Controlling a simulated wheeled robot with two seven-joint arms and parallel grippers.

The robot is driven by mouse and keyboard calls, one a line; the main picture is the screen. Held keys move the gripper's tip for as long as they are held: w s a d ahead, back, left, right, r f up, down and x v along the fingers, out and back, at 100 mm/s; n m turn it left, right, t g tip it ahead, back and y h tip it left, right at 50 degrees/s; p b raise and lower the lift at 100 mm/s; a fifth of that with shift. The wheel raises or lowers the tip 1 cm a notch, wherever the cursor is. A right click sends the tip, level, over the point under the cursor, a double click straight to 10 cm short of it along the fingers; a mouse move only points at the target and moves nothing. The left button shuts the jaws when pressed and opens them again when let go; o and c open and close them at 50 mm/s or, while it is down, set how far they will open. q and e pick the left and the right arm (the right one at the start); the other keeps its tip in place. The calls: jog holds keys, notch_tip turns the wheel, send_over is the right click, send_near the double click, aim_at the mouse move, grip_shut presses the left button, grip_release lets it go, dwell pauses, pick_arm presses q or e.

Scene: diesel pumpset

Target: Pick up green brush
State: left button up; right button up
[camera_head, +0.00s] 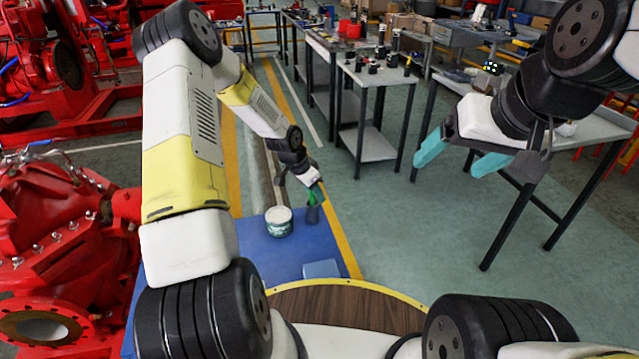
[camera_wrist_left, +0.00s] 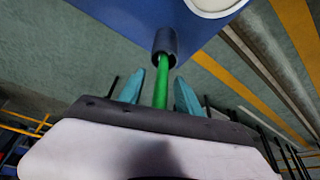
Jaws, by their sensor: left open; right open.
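The green brush (camera_head: 314,197) stands with its green handle up in a dark grey cup (camera_head: 312,214) on the blue table. The left wrist view shows the green handle (camera_wrist_left: 161,88) coming out of the dark cup (camera_wrist_left: 165,46). Its bristle end is hidden in the cup. My left gripper (camera_head: 316,184) is at the upper part of the handle. Its two teal fingers (camera_wrist_left: 159,84) are apart, one on each side of the handle, with gaps visible. My right gripper (camera_head: 448,163) is open and empty, raised in the air to the right, far from the brush.
A white paint bucket (camera_head: 279,228) stands on the blue table (camera_head: 252,250), just left of the cup. A light blue box (camera_head: 321,269) is at the table's near edge. Red pump machinery (camera_head: 60,230) fills the left side. Workbenches (camera_head: 372,75) stand farther back.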

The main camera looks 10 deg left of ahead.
aim_at(315, 205)
pick_arm(q)
jog(key=shift+w+f, duration=0.1)
jog(key=shift+f, duration=0.25)
grip_shut()
notch_tip(315, 205, up, 10)
dwell(0.6)
